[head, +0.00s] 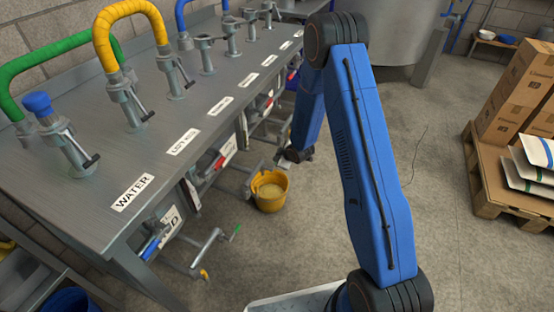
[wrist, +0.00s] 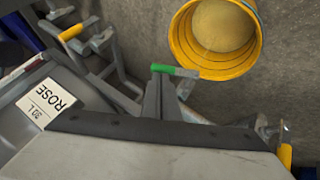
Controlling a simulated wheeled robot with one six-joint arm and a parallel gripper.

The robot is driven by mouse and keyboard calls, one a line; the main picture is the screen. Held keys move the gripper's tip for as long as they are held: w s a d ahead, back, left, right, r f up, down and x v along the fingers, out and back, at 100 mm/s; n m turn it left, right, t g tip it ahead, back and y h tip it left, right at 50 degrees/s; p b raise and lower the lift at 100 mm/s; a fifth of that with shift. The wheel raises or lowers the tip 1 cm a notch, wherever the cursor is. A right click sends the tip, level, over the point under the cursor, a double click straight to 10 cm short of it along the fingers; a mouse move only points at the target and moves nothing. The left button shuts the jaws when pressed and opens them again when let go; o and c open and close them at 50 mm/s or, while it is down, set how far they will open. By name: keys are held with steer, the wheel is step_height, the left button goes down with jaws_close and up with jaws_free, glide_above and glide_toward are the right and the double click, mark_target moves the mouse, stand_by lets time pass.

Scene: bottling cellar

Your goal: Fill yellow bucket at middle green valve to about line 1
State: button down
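The yellow bucket (head: 271,203) stands upright on the floor beside the bench, just below my gripper in the head view. In the wrist view the bucket (wrist: 182,42) is at the top right, cut off by the edge. A pale round surface shows inside, with ring lines on the wall above it. A green valve handle (wrist: 175,70) on grey pipework is near the middle of the wrist view, beside the bucket's rim. My gripper (head: 283,161) is by the pipework under the bench; its fingers are not clear enough to tell whether they hold the handle.
The steel bench (head: 230,65) carries labels and upright fittings. Nearer pipework has another green handle (head: 237,231) and a yellow one (head: 204,273). A ROSE label (wrist: 50,103) shows in the wrist view. A pallet (head: 490,190) with boxes is at right; floor between is free.

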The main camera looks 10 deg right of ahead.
steer(key=shift+w+d+f, duration=0.1)
steer(key=shift+w+d, duration=0.05)
steer(key=shift+w+d+f, duration=0.55)
steer(key=shift+w+f, duration=0.2)
stand_by(0.5)
